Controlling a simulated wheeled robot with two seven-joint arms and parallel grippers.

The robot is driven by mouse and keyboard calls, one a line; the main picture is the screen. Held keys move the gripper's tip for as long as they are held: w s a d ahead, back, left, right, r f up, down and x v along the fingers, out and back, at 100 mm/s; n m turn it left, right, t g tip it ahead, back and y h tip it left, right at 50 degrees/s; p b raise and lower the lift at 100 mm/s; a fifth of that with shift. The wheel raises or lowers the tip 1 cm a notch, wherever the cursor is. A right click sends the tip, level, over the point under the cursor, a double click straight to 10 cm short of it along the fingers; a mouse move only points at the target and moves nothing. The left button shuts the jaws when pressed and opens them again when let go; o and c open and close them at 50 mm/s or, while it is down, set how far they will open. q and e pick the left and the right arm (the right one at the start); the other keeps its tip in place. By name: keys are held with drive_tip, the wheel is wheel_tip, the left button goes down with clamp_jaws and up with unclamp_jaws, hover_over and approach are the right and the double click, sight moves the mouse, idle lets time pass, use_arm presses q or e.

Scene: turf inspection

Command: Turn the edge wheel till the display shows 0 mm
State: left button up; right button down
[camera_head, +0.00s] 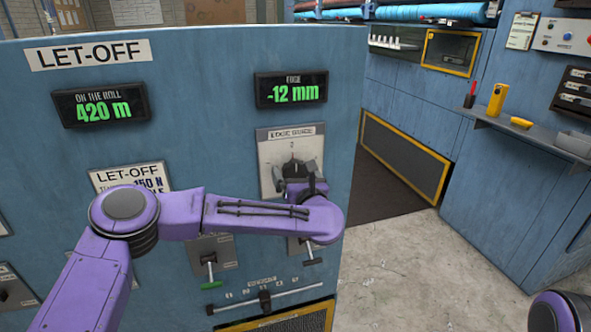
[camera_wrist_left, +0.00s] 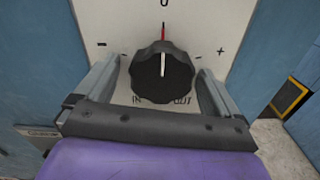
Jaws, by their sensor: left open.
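The edge display (camera_head: 291,90) reads -12 mm in green on the blue let-off panel. Below it is the edge guide plate (camera_head: 264,165) with the edge wheel (camera_head: 295,168), partly hidden by my left arm. In the left wrist view the edge wheel (camera_wrist_left: 162,75) is a black lobed knob with a white line pointing up near a red mark, with minus at left and plus at right. My left gripper (camera_wrist_left: 160,85) is open, its fingers on either side of the wheel. I cannot tell whether they touch it. In the head view the left gripper (camera_head: 303,185) is at the plate.
A second display (camera_head: 100,103) reads 420 m. A shelf (camera_head: 530,130) at right holds a yellow tool (camera_head: 497,100). Concrete floor (camera_head: 420,260) is clear between the panel and the right cabinet.

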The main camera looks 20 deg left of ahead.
use_arm(q)
drive_tip(key=shift+w, duration=0.1)
drive_tip(key=shift+c, duration=0.3)
drive_tip(key=c, duration=0.9)
